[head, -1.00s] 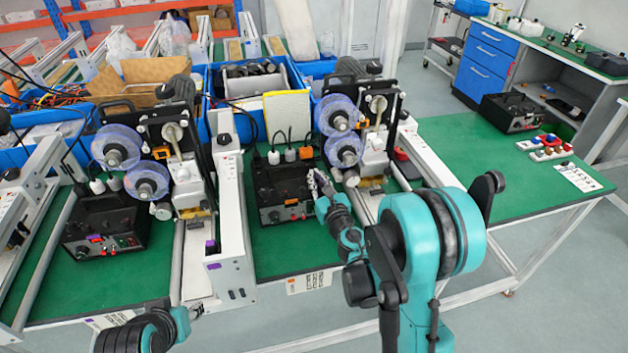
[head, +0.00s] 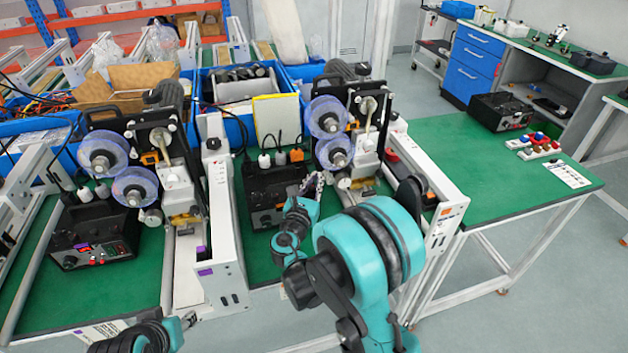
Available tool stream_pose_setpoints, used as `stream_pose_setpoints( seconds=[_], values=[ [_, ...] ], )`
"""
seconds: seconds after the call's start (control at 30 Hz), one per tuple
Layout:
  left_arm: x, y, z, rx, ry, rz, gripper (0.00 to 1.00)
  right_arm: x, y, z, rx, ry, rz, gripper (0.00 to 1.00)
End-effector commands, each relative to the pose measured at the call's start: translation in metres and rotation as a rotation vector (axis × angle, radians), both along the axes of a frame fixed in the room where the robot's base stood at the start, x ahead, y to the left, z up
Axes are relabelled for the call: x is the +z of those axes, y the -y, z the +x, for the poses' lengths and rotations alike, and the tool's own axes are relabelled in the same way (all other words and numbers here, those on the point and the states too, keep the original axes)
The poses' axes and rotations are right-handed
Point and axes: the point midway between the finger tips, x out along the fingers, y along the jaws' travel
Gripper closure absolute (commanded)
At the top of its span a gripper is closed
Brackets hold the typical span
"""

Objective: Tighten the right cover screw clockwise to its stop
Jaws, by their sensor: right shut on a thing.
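The right coder (head: 350,125), with two clear-purple reels, stands on the green bench in the middle of the view. My right gripper (head: 313,183) is at its lower left front, by the black control box (head: 272,190), and its fingers are closed. What they hold is small and hidden by the fingers; by its place it is the right cover screw, but I cannot make out its head or how far in it sits. My left arm (head: 140,338) shows only at the bottom left edge, and the state of its gripper cannot be made out.
A second coder (head: 165,150) with its own control box (head: 95,238) stands to the left. A white frame rail (head: 220,220) runs between the two stations. Blue bins (head: 235,120) line the back. The green bench top at the right (head: 490,160) is mostly clear.

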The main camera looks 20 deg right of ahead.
Motion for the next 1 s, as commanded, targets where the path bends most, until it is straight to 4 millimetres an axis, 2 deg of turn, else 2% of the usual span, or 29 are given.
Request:
stream_pose_setpoints(
  seconds=[0.47, 0.5, 0.53, 1.0],
  values=[
    [0.0001, 0.0000, 0.0000, 0.000, 0.000, 0.000, 0.60, 0.0008, 0.0007, 0.0002, -0.017, 0.001, -0.003, 1.00],
    [0.0002, 0.0000, 0.0000, 0.000, 0.000, 0.000, 0.60, 0.0008, 0.0007, 0.0002, -0.016, 0.001, -0.003, 0.84],
    [0.0002, 0.0000, 0.0000, 0.000, 0.000, 0.000, 0.60, 0.0008, 0.0009, 0.0003, -0.017, 0.001, -0.003, 0.77],
    [0.0000, 0.0000, 0.0000, 0.000, 0.000, 0.000, 0.60, 0.0001, 0.0008, -0.0002, -0.016, 0.000, 0.000, 0.76]
  ],
)
